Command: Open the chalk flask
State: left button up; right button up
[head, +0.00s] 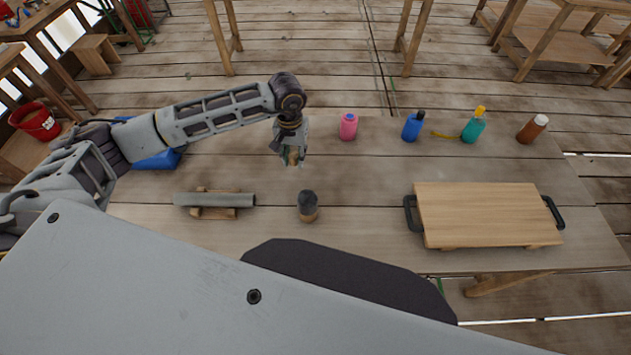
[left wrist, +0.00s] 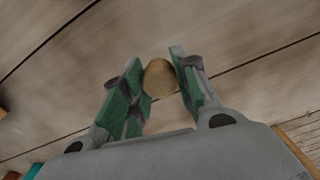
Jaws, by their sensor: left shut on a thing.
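My left gripper (head: 291,158) is above the table, left of the pink bottle. It is shut on a small rounded tan piece (left wrist: 159,78), seen between the green finger pads in the left wrist view. I cannot tell which container is the chalk flask. A pink bottle (head: 348,127), a blue bottle with a dark cap (head: 412,127), a teal bottle with a yellow cap (head: 473,127) and a brown bottle with a pale cap (head: 532,129) stand along the back. A dark-topped brown container (head: 308,206) stands nearer to me. My right gripper is not in view.
A grey rod (head: 214,199) lies on a wooden cradle at left. A wooden board with black handles (head: 488,213) lies at right. A blue object (head: 157,158) is partly behind my left arm. The table (head: 361,190) is clear between the dark-topped container and the board.

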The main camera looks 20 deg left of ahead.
pick_arm(q)
jog(key=shift+w+a+f+n+b, duration=0.15)
jog(key=shift+w+a+n+b, duration=0.15)
jog(key=shift+n+b, duration=0.3)
jog(key=a+r+n, duration=0.1)
jog(key=n, duration=0.1)
jog(key=w+a+r+n, duration=0.1)
jog(key=r, duration=0.1)
jog(key=shift+a+n+b, duration=0.3)
jog(key=shift+a+n, duration=0.05)
jog(key=shift+n, duration=0.05)
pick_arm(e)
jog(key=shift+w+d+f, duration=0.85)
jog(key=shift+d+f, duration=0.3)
